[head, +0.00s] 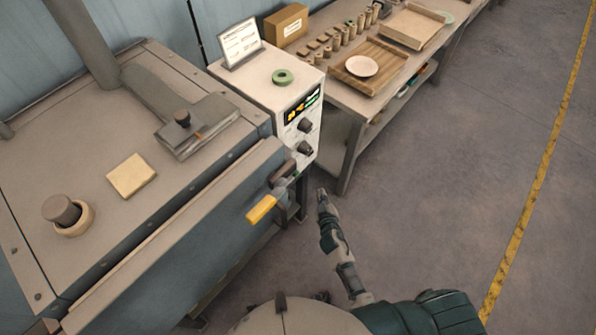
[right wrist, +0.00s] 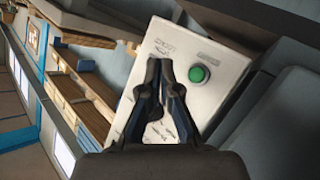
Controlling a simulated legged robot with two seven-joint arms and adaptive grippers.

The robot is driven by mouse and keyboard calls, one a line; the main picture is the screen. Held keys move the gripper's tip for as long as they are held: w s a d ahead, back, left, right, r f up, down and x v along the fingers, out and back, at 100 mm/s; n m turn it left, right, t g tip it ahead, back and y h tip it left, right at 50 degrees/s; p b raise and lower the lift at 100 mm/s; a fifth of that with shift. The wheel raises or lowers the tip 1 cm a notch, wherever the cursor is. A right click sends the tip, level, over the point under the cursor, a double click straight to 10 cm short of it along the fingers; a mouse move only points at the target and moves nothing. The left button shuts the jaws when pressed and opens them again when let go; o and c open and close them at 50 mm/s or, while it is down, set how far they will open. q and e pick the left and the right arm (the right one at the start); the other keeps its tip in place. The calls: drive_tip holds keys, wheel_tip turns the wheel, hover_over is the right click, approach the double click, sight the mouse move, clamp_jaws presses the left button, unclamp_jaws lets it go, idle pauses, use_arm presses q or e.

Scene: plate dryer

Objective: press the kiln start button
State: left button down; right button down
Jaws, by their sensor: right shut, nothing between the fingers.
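The green round button (right wrist: 197,74) sits on a white panel (right wrist: 215,50) in the right wrist view, just right of my fingertips. I cannot pick it out in the head view. The white control box (head: 252,85) stands beside the kiln (head: 190,190), with a lit display (head: 303,104) and dark knobs (head: 305,125) on its face. My right gripper (head: 322,193) is below and in front of this box. In the right wrist view the right gripper (right wrist: 160,66) is shut and empty, in front of the panel. Contact with the panel cannot be judged. My left gripper is out of view.
A yellow-ended handle (head: 262,208) juts from the kiln's front edge, left of my right gripper. A workbench (head: 345,115) with a wooden tray (head: 345,78) and a plate (head: 361,66) stands behind. The floor (head: 440,190) to the right is clear.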

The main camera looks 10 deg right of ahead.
sight(296, 174)
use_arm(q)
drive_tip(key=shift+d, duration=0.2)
use_arm(e)
drive_tip(key=shift+d, duration=0.2)
